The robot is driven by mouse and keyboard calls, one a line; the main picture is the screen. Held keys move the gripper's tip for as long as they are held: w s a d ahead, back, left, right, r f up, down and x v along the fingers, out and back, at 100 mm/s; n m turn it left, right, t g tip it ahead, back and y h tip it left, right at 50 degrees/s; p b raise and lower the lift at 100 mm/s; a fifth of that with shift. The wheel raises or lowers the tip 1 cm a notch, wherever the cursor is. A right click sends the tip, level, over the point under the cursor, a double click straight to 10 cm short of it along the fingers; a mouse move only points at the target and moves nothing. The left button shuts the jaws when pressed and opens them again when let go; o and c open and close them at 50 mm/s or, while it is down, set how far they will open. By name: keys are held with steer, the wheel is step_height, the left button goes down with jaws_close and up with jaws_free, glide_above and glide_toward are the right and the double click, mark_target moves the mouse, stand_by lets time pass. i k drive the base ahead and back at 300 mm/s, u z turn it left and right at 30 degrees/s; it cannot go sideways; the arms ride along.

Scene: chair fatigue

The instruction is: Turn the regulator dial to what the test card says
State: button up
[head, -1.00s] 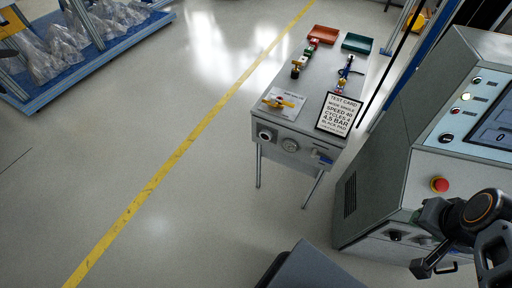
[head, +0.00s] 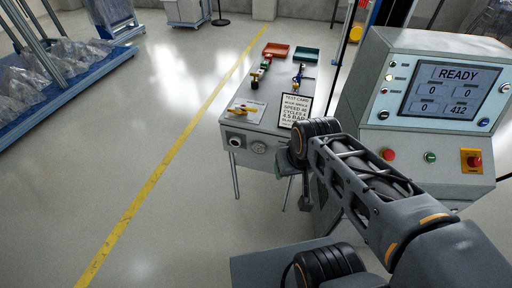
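A dark round knob (head: 236,142), which looks like the regulator dial, is on the bench's front face at the left. A round gauge (head: 259,148) is just right of it; its needle is too small to read. My gripper (head: 305,198) hangs in front of the bench's right side, right of the knob and apart from it. Its fingers are too dark and small to tell open from shut.
The grey bench (head: 268,97) carries a yellow-handled valve (head: 243,110), small coloured fittings, a red tray (head: 276,50) and a green tray (head: 306,55). A console (head: 397,142) reading "READY" stands at the right. The floor left of the bench is clear.

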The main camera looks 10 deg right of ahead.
mark_target(235, 142)
steer(key=k, duration=1.3)
steer(key=u, duration=0.7)
steer(key=i, duration=0.55)
steer(key=u, duration=0.5)
steer(key=i, duration=1)
steer(key=z, duration=0.65)
